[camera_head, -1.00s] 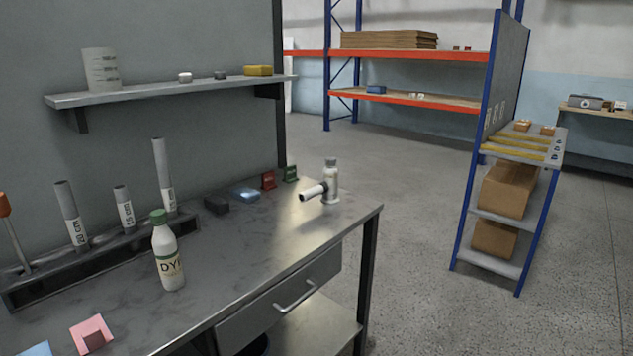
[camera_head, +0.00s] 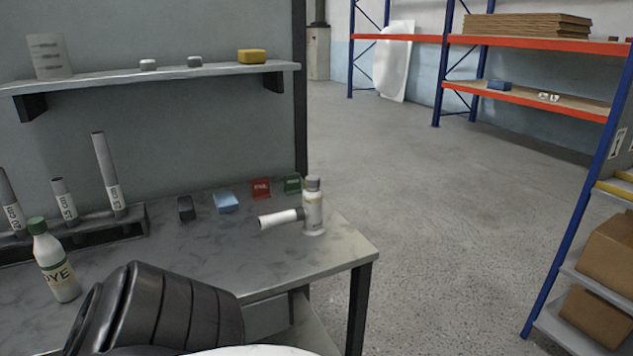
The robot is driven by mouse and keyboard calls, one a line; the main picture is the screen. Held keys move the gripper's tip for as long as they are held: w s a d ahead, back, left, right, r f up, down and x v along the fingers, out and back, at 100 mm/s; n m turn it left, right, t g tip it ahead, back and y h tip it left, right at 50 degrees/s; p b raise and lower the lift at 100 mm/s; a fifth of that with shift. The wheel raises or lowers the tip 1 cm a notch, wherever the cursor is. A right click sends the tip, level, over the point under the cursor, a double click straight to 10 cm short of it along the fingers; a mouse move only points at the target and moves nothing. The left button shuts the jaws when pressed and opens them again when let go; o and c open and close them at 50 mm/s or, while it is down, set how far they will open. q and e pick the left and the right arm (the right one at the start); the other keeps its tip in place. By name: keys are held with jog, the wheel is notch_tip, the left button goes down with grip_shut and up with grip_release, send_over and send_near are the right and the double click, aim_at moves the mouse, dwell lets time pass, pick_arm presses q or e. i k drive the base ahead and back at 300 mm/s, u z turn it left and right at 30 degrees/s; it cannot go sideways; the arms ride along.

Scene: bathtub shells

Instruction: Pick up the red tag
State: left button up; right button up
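The red tag (camera_head: 261,188) stands at the back of the metal workbench (camera_head: 340,254), close to the wall panel, with pale lettering on its face. A green tag (camera_head: 293,184) stands just right of it, and a light blue block (camera_head: 226,202) lies to its left. A dark arm link of mine fills the bottom left of the head view, in front of the bench. Neither gripper's fingers show.
A white bottle with a sideways white tube (camera_head: 313,208) stands in front and right of the tags. A dark block (camera_head: 186,208), a dye bottle (camera_head: 54,262) and a tube rack (camera_head: 90,230) are further left. A shelf (camera_head: 150,76) hangs above. Open floor lies right of the bench.

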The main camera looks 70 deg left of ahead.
aim_at(260, 187)
jog(key=i, duration=2.1)
jog(key=u, duration=3.9)
